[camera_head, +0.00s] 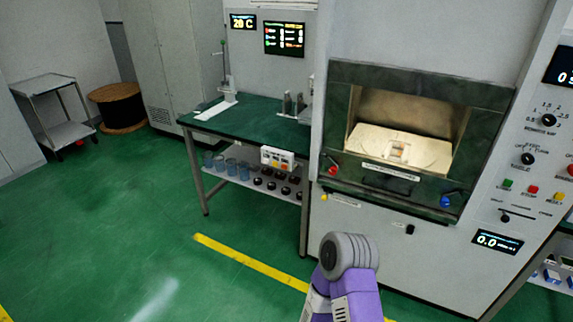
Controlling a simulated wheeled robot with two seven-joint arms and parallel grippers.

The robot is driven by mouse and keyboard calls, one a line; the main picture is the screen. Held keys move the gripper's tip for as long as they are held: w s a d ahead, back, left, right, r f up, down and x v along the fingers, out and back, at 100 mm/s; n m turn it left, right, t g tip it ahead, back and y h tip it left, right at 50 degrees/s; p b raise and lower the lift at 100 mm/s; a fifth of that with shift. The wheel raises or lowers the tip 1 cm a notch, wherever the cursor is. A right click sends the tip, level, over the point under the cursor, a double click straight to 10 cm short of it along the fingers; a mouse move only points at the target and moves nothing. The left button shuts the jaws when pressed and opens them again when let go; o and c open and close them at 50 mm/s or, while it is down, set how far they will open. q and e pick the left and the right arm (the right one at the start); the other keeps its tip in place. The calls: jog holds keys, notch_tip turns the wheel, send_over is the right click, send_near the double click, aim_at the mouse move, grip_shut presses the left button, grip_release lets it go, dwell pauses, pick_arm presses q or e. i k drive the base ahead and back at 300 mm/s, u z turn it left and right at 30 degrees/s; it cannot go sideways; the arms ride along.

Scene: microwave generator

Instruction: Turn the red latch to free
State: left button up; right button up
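The red latch (333,170) is a small red knob on the dark frame at the lower left of the microwave chamber's opening. A blue latch (445,201) sits at the lower right of the same frame. The chamber (398,147) is lit inside and shows a pale plate with a small piece on it. A purple link of my arm with a grey rounded joint rises from the bottom, in front of the cabinet and apart from the latch. Neither gripper's fingers show. The latch is too small for me to tell its exact turn.
A yellow knob (323,197) and a black handle (410,229) are on the cabinet front below the chamber. A control panel (530,160) with dials and buttons is at right. A green-topped bench (240,120) stands left of the cabinet. The green floor (130,220) at left is clear.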

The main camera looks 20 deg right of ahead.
aim_at(328, 162)
jog(key=u, duration=0.25)
jog(key=i, duration=0.75)
jog(key=z, duration=0.8)
jog(key=i, duration=0.55)
jog(key=z, duration=0.65)
